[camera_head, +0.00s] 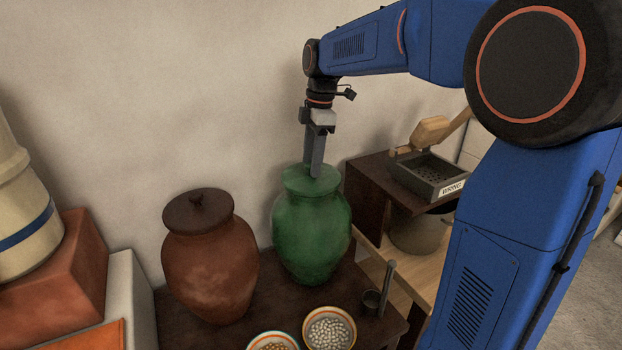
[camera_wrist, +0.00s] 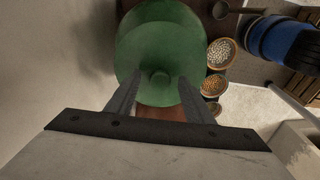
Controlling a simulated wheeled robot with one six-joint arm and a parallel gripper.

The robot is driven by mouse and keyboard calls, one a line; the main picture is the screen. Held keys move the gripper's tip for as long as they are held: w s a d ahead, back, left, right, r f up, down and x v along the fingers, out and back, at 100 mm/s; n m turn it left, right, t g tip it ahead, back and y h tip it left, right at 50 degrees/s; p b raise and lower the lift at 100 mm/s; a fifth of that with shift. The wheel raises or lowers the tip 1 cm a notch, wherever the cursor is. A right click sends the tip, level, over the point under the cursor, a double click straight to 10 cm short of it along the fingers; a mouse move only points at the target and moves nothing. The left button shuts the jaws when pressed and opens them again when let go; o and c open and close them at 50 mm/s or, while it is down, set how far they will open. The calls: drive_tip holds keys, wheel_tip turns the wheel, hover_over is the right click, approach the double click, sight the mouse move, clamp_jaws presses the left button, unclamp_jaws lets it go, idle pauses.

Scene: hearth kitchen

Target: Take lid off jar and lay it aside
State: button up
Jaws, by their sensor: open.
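A green jar (camera_head: 311,235) stands on a dark wooden table, topped by a green lid (camera_head: 296,181). In the wrist view the green lid (camera_wrist: 150,45) has a small round knob (camera_wrist: 160,79). My gripper (camera_head: 314,174) points down at the lid and is open. In the wrist view its fingertips (camera_wrist: 160,81) lie on either side of the knob; I cannot tell whether they touch it. A brown jar (camera_head: 212,272) stands to the left, with a dark knobbed lid (camera_head: 198,210) on it.
Bowls of white beads (camera_head: 329,332) and orange pieces (camera_head: 273,346) sit in front of the green jar. A dark ladle (camera_head: 375,299) is right of them. A tray labelled WRING (camera_head: 429,175) stands on a shelf at right. The wall is close behind.

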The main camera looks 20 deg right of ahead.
drive_tip(key=shift+f, duration=0.15)
clamp_jaws()
